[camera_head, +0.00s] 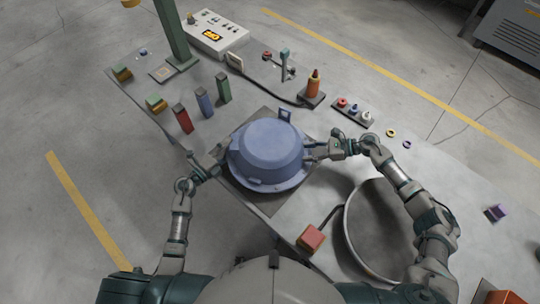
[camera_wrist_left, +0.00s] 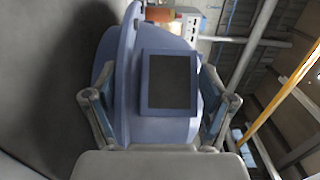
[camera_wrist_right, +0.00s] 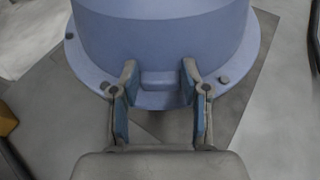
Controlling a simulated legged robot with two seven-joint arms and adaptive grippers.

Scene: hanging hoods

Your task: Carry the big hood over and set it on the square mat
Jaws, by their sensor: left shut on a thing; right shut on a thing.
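The big blue hood (camera_head: 268,142) is a round, dome-like shell with a wide flange, between my two grippers and over the dark square mat (camera_head: 265,205). The mat shows around its edges, also in the right wrist view (camera_wrist_right: 258,65). I cannot tell whether the flange touches the mat. My left gripper (camera_head: 220,168) is shut on the hood's left side; its wrist view shows a blue-framed dark panel (camera_wrist_left: 169,82) between the fingers. My right gripper (camera_head: 314,151) is shut on the hood's right side, its fingers (camera_wrist_right: 158,100) at a small block above the flange.
A large grey ring (camera_head: 347,232) and a red block (camera_head: 311,238) lie near the front. Red, blue and green blocks (camera_head: 203,102) stand at left. The right table top is mostly clear.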

